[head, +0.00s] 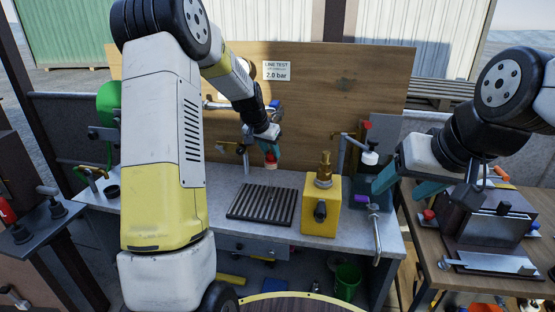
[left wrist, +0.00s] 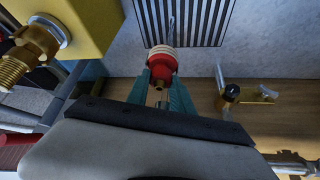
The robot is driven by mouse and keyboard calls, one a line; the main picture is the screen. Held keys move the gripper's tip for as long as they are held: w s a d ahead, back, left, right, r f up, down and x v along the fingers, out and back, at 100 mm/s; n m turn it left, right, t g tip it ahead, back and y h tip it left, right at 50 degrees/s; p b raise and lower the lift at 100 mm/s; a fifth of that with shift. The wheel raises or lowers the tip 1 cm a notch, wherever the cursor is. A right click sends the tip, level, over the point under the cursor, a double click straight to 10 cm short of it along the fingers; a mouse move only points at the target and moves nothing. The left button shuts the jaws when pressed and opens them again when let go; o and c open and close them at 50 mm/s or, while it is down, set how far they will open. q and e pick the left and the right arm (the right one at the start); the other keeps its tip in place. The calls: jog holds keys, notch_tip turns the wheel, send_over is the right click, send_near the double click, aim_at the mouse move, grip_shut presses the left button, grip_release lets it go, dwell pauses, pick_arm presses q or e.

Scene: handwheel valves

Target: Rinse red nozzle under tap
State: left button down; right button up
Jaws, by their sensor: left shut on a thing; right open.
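My left gripper (head: 272,150) is shut on the red nozzle (head: 270,159). It holds the nozzle above the back part of the slotted drain grate (head: 262,204). In the left wrist view the red nozzle (left wrist: 162,66) sits between the teal fingers, with a pale ringed end toward the grate (left wrist: 190,22) and a brass part toward the wrist. A brass valve with a thin downward pipe (head: 246,160) stands just left of the nozzle, apart from it; it also shows in the left wrist view (left wrist: 219,78). I cannot tell whether water runs. My right gripper (head: 398,190) is open and empty at the bench's right end.
A yellow block with a brass fitting (head: 321,212) stands right of the grate. A wooden backboard (head: 340,90) rises behind. A bent metal pipe (head: 376,235) with a purple part is near my right gripper. A wooden table (head: 465,285) with a dark machine is at right.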

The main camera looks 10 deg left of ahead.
pick_arm(q)
jog(key=shift+w+a, duration=0.2)
jog(key=shift+a, duration=0.25)
jog(key=shift+s+d, duration=0.1)
jog(key=shift+d, duration=0.1)
jog(key=shift+s+d, duration=0.15)
jog(key=shift+d, duration=0.2)
jog(key=shift+a, duration=0.25)
jog(key=shift+w+a, duration=0.25)
jog(key=shift+a, duration=0.05)
jog(key=shift+s+d, duration=0.1)
jog(key=shift+d, duration=0.05)
jog(key=shift+s+d, duration=0.15)
jog(key=shift+d, duration=0.25)
jog(key=shift+a, duration=0.2)
